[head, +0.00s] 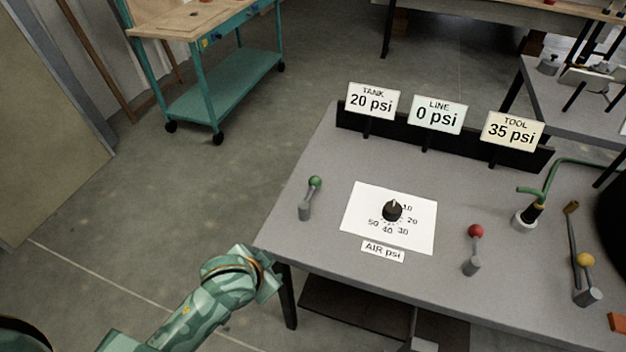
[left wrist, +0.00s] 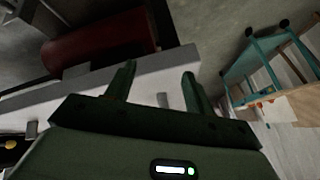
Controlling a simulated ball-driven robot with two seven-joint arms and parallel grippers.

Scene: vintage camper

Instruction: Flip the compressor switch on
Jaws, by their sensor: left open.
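No control in view is labelled as the compressor switch. On the grey table (head: 330,150) stand a lever with a green ball (head: 315,183) at the left, one with a red ball (head: 475,231) near the front, and one with a yellow ball (head: 584,260) at the right. My left gripper (head: 270,268) is by the table's front-left corner, below and left of the green-ball lever. In the left wrist view its two fingers (left wrist: 160,85) are apart with nothing held. My right gripper is out of view.
A dial on a white card (head: 352,222) sits mid-table, behind an "AIR psi" label (head: 383,251). Signs read TANK 20 psi (head: 372,101), LINE 0 psi (head: 436,115) and TOOL 35 psi (head: 512,131). A dark red rounded body (left wrist: 100,45) shows in the left wrist view. A teal cart (head: 215,100) stands behind.

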